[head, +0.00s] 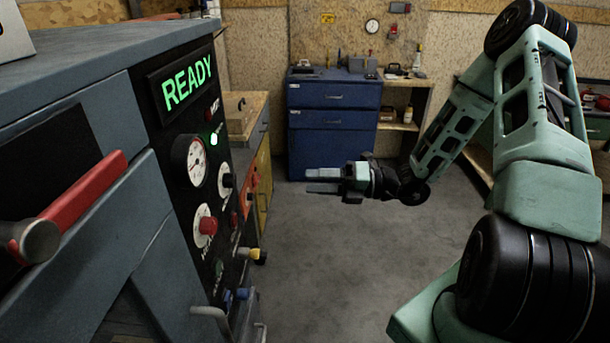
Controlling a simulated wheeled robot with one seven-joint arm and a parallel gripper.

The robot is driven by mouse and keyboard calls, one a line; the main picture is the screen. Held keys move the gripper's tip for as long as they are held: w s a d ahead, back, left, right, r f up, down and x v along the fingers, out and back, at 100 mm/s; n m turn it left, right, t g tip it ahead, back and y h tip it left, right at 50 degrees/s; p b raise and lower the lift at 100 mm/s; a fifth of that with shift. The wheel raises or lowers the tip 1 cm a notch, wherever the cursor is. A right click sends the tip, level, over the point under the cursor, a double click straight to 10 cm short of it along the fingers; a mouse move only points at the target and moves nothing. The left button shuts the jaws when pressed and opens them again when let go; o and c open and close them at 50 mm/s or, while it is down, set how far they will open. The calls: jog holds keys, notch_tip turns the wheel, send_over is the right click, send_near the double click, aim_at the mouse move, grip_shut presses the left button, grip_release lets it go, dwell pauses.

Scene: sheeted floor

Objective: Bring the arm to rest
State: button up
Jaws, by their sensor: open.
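My arm (535,140) is in the right half of the head view. It rises from the lower right, bends at the top right and comes down to the middle. My gripper (308,181) is held in the air over the grey floor, near the middle of the view, with its fingers pointing left. The fingers are apart, with nothing seen between them. The gripper is to the right of the control panel and apart from it.
A grey machine with a red-handled lever (80,205) fills the left. Its black panel has a green "READY" display (187,82), a gauge (196,162) and knobs. A blue drawer cabinet (333,128) stands at the back wall. The floor (320,260) between is clear.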

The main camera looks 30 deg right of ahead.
jog(key=s+a+r+n+g+h, duration=0.1)
jog(key=s+a+n+g+h, duration=0.1)
jog(key=s+a+n+g, duration=0.65)
jog(key=s+a+r+n+g+h, duration=0.15)
jog(key=s+a+n+g, duration=0.4)
jog(key=a+n, duration=0.55)
jog(key=s+r+n+t+h, duration=0.1)
jog(key=s+n+h, duration=0.2)
jog(key=n, duration=0.5)
jog(key=s+a+r+n+t+h, duration=0.1)
jog(key=s+n+h, duration=0.2)
jog(key=n, duration=0.6)
jog(key=s+r+n+t+h+b, duration=0.1)
jog(key=s+n+h, duration=0.2)
jog(key=n, duration=0.6)
jog(key=shift+a+h, duration=0.2)
jog(key=shift+h, duration=0.55)
